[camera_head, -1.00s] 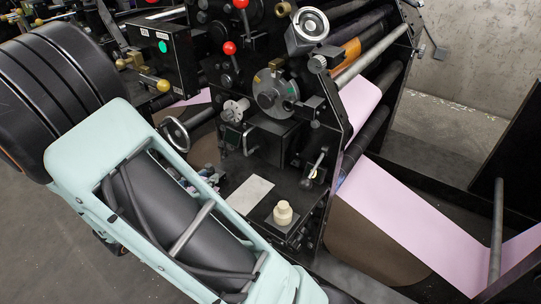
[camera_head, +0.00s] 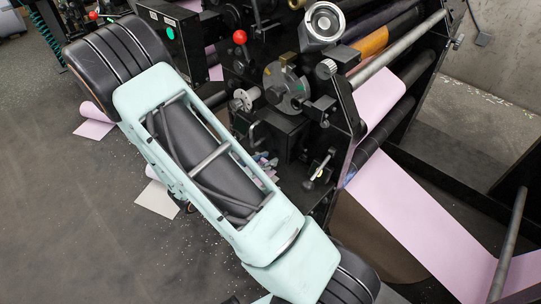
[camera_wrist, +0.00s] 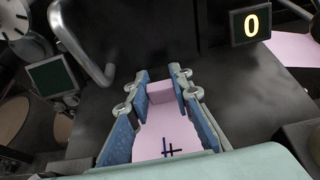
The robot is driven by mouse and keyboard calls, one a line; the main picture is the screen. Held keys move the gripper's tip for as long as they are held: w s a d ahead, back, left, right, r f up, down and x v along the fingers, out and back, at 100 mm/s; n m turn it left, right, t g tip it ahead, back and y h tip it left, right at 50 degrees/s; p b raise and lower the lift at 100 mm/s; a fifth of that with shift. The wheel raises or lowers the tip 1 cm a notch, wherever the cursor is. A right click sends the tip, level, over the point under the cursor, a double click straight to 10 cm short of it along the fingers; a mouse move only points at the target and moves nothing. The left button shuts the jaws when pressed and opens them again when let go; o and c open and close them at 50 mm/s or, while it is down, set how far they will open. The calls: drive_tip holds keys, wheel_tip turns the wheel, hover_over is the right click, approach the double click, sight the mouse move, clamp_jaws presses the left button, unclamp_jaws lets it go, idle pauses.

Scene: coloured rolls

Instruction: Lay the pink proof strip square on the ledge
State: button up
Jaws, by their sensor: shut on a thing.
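The pink proof strip (camera_wrist: 164,135) shows in the wrist view between the two blue-padded fingers of my gripper (camera_wrist: 161,82). It bears a dark cross-like mark near its lower end, and its far end looks folded or raised between the fingertips. My gripper is shut on it. A dark flat surface (camera_wrist: 235,95), which looks like the ledge, lies beyond and beside the fingers. I cannot tell whether the strip touches it. In the head view my arm covers the gripper, the strip and most of the ledge.
A metal bar handle (camera_wrist: 82,45) and a small screen (camera_wrist: 50,77) stand left in the wrist view. A lit counter reading 0 (camera_wrist: 250,24) is at upper right. In the head view, the machine's red-knobbed lever (camera_head: 240,38) and a pink web (camera_head: 425,215) lie right of my arm.

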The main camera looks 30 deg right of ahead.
drive_tip(key=shift+s+d, duration=0.2)
drive_tip(key=shift+d, duration=0.3)
drive_tip(key=shift+f, duration=0.15)
drive_tip(key=shift+d+f+b, duration=0.2)
drive_tip(key=shift+f+b, duration=0.55)
drive_tip(key=shift+f, duration=0.1)
drive_tip(key=shift+w+a+f, duration=0.1)
drive_tip(key=shift+a+f, duration=0.05)
drive_tip(key=shift+f, duration=0.1)
drive_tip(key=shift+a, duration=0.2)
drive_tip(key=shift+f, duration=0.6)
idle(1.2)
